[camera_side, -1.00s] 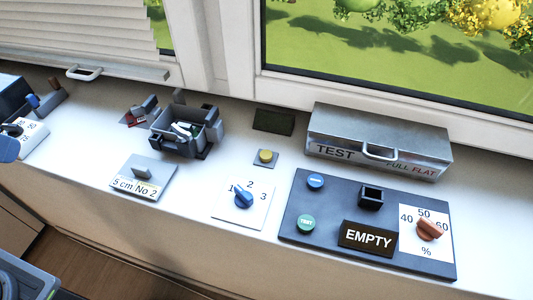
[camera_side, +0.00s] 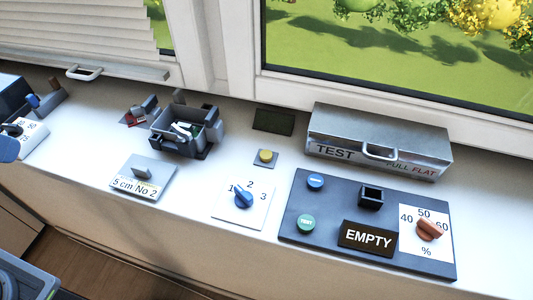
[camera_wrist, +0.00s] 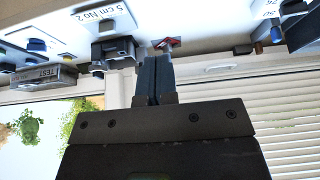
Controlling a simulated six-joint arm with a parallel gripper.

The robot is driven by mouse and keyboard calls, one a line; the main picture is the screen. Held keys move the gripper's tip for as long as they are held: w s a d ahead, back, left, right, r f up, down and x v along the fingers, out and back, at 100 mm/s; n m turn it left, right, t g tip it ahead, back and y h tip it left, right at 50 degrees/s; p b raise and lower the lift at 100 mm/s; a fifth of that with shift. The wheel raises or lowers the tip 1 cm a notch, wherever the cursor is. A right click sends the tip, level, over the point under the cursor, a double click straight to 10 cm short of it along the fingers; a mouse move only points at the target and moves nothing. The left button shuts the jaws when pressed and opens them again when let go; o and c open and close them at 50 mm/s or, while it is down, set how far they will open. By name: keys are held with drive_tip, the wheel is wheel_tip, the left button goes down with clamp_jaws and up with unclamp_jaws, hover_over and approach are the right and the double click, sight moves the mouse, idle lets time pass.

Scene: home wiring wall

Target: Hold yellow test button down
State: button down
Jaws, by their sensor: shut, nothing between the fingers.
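The yellow button (camera_side: 265,155) sits on a small grey square plate on the white sill in the side view. It stands between the dark open-topped box and the silver TEST case. Nothing touches it there. My gripper (camera_wrist: 154,65) shows in the wrist view with its two dark fingers together and nothing between them. It is well apart from the button. I cannot make out the gripper's fingers in the side view. In the wrist view the button is not clear; only a small yellowish spot shows beside the box.
The dark box (camera_side: 160,143) holds loose small parts. A blue knob (camera_side: 243,197) on a white dial plate is in front of the button. The TEST case (camera_side: 330,130) and a dark panel (camera_side: 300,240) stand right. A dark flat plate (camera_side: 273,121) lies behind. Bare sill surrounds the button.

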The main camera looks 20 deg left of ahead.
drive_tip(key=w+d+r+n+t+h, duration=0.25)
drive_tip(key=w+d+r+h, duration=0.45)
drive_tip(key=w+d, duration=0.5)
drive_tip(key=n+y, duration=0.3)
drive_tip(key=n, duration=1.7)
hover_over(267, 156)
wheel_tip(267, 156, down, 10)
drive_tip(key=shift+r, duration=0.2)
drive_tip(key=shift+f, duration=0.1)
drive_tip(key=shift+f, duration=4.3)
